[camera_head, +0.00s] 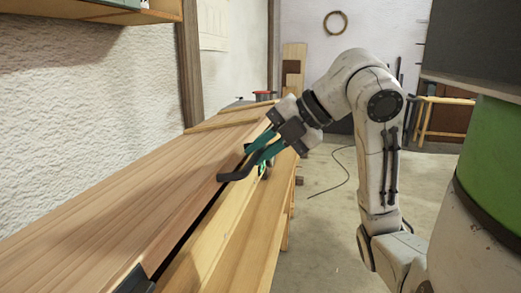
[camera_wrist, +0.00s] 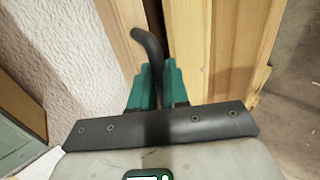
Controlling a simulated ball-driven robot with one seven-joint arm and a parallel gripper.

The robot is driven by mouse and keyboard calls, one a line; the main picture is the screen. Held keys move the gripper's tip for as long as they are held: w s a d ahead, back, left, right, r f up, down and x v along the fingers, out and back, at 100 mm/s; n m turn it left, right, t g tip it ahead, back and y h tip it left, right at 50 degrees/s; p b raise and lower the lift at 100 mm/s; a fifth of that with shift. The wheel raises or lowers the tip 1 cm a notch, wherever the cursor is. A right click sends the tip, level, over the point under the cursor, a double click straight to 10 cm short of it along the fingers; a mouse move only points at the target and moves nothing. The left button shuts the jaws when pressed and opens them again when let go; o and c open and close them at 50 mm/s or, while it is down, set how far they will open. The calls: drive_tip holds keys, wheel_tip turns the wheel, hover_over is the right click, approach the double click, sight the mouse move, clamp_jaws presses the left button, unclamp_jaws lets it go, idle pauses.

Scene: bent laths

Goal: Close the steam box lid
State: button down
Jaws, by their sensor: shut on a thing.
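The steam box is a long wooden box along the wall, its pale front wall (camera_head: 213,240) facing right. Its lid (camera_head: 130,195) is a broad wooden panel lying over it at a slant. A dark gap shows between the lid's edge and the front wall. My gripper (camera_head: 253,158) has teal fingers shut on a black bent handle (camera_head: 236,175) at the lid's edge. In the wrist view, the handle (camera_wrist: 150,48) rises between the two fingers (camera_wrist: 158,82).
A wooden shelf (camera_head: 95,9) hangs at upper left on the white wall. A black fitting (camera_head: 135,280) shows at the box's near end. A green drum (camera_head: 490,165) stands at right. A dark cable (camera_head: 340,170) lies on the floor, with open floor around it.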

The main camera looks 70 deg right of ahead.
wheel_tip(320, 180, down, 7)
drive_tip(key=b, duration=0.6)
drive_tip(key=shift+r, duration=0.15)
drive_tip(key=c, duration=1.2)
unclamp_jaws()
drive_tip(key=o, duration=0.4)
drive_tip(key=shift+s, duration=0.1)
drive_tip(key=shift+c, duration=0.2)
drive_tip(key=shift+s, duration=0.1)
drive_tip(key=p+v, duration=0.4)
drive_tip(key=v, duration=0.5)
